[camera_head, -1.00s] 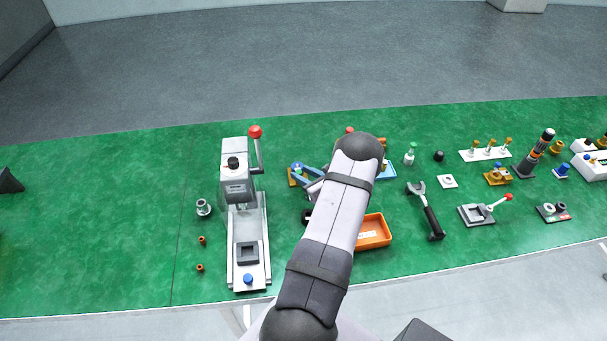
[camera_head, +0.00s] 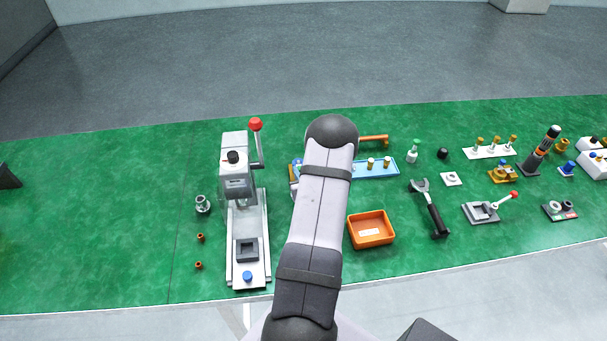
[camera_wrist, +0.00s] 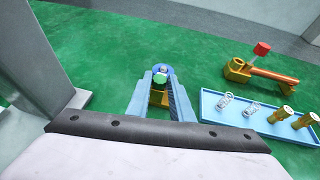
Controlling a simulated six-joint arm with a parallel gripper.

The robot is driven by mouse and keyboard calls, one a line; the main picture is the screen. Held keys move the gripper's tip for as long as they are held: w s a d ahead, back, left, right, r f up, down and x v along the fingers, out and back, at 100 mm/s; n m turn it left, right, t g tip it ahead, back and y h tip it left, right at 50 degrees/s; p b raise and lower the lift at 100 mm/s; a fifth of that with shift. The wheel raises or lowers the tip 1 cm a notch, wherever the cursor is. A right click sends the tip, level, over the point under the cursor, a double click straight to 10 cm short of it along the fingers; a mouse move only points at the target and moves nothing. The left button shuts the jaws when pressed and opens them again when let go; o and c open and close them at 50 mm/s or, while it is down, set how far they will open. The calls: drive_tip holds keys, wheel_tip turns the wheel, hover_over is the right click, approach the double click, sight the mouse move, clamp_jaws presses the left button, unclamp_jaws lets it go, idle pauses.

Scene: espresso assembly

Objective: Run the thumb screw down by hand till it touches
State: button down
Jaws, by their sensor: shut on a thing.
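In the wrist view, my gripper (camera_wrist: 161,76) has its two blue-grey fingers closed around a small part with a green top (camera_wrist: 160,82), which I take to be the thumb screw. A small blue round piece (camera_wrist: 164,70) shows at the fingertips. A gold-coloured block (camera_wrist: 158,98) shows below, between the fingers. Whether the screw touches anything beneath is hidden. In the head view, my arm covers the gripper and the screw; only a sliver of a blue and gold item (camera_head: 294,175) shows at the arm's left edge.
A blue tray (camera_wrist: 212,108) with springs and brass parts lies right of my gripper, with an orange-brown handled tool (camera_wrist: 265,75) behind. A lever press (camera_head: 235,180) stands left. An orange bin (camera_head: 371,230) and a wrench (camera_head: 430,208) lie right.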

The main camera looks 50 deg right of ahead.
drive_tip(key=shift+w+r+m+g+h, duration=0.1)
drive_tip(key=shift+m+g+h, duration=0.2)
drive_tip(key=shift+m+h, duration=0.1)
drive_tip(key=c, duration=1.6)
unclamp_jaws()
drive_tip(key=shift+a, duration=0.1)
drive_tip(key=shift+o, duration=0.2)
drive_tip(key=b+v, duration=0.2)
drive_tip(key=v, duration=0.5)
drive_tip(key=shift+r, duration=0.1)
